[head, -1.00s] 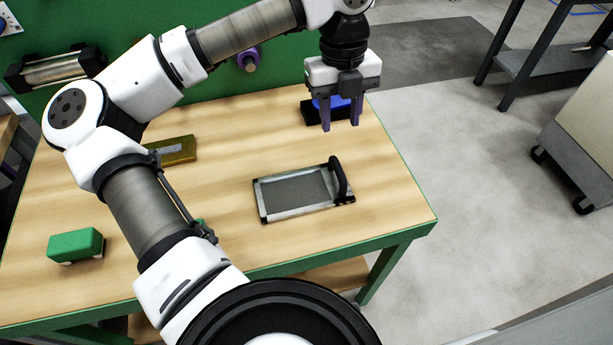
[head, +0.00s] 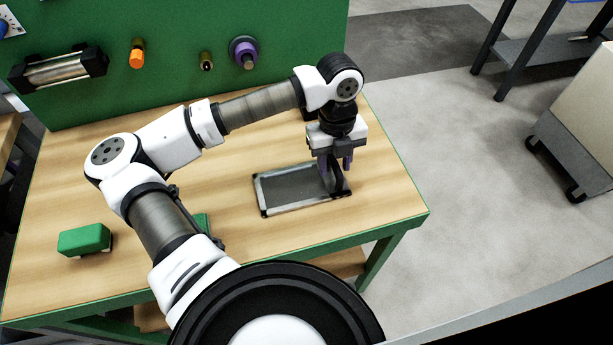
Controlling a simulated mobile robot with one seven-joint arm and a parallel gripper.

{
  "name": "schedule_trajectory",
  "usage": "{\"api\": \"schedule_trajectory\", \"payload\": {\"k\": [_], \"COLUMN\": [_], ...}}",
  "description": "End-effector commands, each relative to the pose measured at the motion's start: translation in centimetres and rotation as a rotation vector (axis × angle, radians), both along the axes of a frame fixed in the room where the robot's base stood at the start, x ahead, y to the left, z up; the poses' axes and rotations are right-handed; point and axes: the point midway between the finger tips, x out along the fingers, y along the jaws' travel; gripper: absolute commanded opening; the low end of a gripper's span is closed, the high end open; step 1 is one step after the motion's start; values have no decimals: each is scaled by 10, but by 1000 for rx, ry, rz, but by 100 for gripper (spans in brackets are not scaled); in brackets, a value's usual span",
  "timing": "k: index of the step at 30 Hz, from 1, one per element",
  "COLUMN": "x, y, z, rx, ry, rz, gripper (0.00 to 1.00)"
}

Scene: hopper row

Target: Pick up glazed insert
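The glazed insert (head: 290,186) is a flat grey pane in a light metal frame with dark corners. It lies on the wooden table, near its right side. A black arched handle (head: 341,183) stands at its right end. My gripper (head: 336,167) points down right at this handle, with its two purple fingers apart. The top of the handle appears to lie between the fingers, though they partly hide it. I cannot see contact between fingers and handle.
A green block (head: 84,239) sits at the table's left. A green backboard (head: 180,30) carries a metal cylinder (head: 60,69), an orange knob (head: 137,55) and a purple knob (head: 244,52). My arm covers the table's middle. A cart (head: 580,130) stands right, across open floor.

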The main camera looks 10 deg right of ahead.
Motion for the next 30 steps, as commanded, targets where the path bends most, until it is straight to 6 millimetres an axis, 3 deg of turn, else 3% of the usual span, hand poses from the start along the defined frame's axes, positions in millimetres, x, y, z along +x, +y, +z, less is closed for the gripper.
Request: {"api": "schedule_trajectory", "payload": {"k": [8,18,30], "x": [-1,-1,0], "y": [0,0,0], "z": [-6,-6,0], "rx": [0,-1,-1], "ry": [-1,-1,-2], "rz": [-1,-1,-1], "gripper": [39,0,0]}}
